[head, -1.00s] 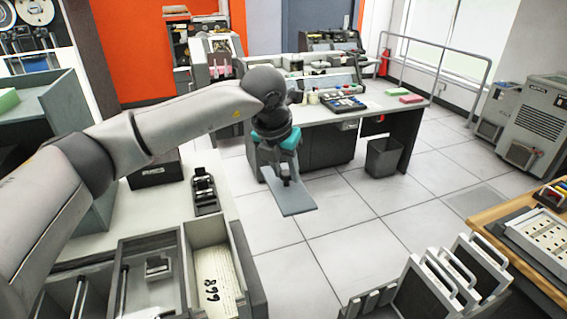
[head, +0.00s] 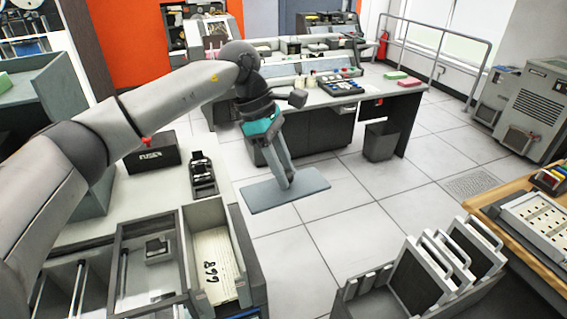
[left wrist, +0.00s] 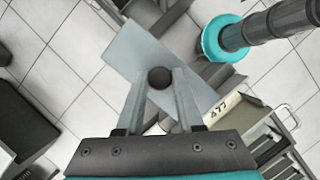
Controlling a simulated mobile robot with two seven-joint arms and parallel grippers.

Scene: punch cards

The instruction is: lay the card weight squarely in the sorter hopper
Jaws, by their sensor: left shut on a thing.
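The card weight (head: 264,197) is a flat blue-grey plate with a dark knob in its middle. My left gripper (head: 288,184) is shut on the knob and holds the plate in the air over the floor, right of the counter. In the left wrist view the plate (left wrist: 124,49) lies below the fingers (left wrist: 159,82), skewed to the picture, and the knob sits between the fingertips. The sorter hopper (head: 240,262) looks to be the grey-walled bin with cards marked with a number, at the lower middle. It shows partly in the left wrist view (left wrist: 252,113). My right gripper is not seen.
Left of the hopper are glass-topped compartments (head: 150,290). A black stapler-like device (head: 202,176) and a dark box (head: 152,154) stand on the counter behind. A rack with handled panels (head: 420,275) stands at the lower right. Open floor lies between.

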